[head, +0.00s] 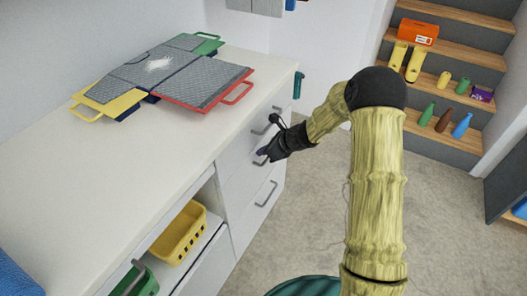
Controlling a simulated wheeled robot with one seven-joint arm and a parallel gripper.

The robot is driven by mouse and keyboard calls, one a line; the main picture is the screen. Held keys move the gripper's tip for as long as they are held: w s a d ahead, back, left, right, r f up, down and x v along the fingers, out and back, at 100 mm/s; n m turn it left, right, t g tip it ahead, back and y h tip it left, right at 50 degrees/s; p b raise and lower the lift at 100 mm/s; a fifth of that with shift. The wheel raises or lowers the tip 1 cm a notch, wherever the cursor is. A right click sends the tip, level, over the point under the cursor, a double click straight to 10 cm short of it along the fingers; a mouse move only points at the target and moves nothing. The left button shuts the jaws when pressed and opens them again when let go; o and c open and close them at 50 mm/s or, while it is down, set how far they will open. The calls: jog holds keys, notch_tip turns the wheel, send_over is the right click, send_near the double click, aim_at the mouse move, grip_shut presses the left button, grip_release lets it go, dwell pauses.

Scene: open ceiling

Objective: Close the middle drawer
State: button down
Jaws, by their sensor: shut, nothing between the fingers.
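The white cabinet (238,172) has a stack of three drawers at its right end, each with a grey bar handle. The top handle (262,128) is above my gripper. The middle drawer's handle (260,161) shows just below and left of my black gripper (262,154). The bottom handle (266,194) is lower down. My gripper is shut and empty, pointing left at the middle drawer's front. It covers part of that front, and I cannot tell whether it touches it. The middle drawer looks nearly flush with its neighbours; any small gap is hard to see.
Grey trays with red (238,92), yellow (92,108) and green handles lie on the countertop (60,170). A yellow basket (180,235) and a green basket (137,281) sit in the open shelf. Shelved steps (450,60) hold several items at back right. Carpet right of the drawers is clear.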

jog(key=s+d+f+p+v, duration=0.1)
jog(key=f+p+v, duration=0.1)
jog(key=v, duration=1)
jog(key=shift+s+d+r, duration=0.15)
jog(key=shift+d+r, duration=0.1)
jog(key=shift+d, duration=0.35)
jog(key=s+d+r+n+g+h, duration=0.1)
jog(key=s+d+r+n+h, duration=0.15)
jog(key=s+n, duration=0.55)
jog(key=s+d+r+n+h, duration=0.1)
jog(key=s+r+n+h, duration=0.15)
jog(key=s+n, duration=0.5)
jog(key=s+d+r+n+g+h, duration=0.1)
jog(key=s+d+r+n+h, duration=0.15)
jog(key=s+n, duration=0.6)
notch_tip(320, 180, up, 20)
jog(key=w+p, duration=0.1)
jog(key=p, duration=2)
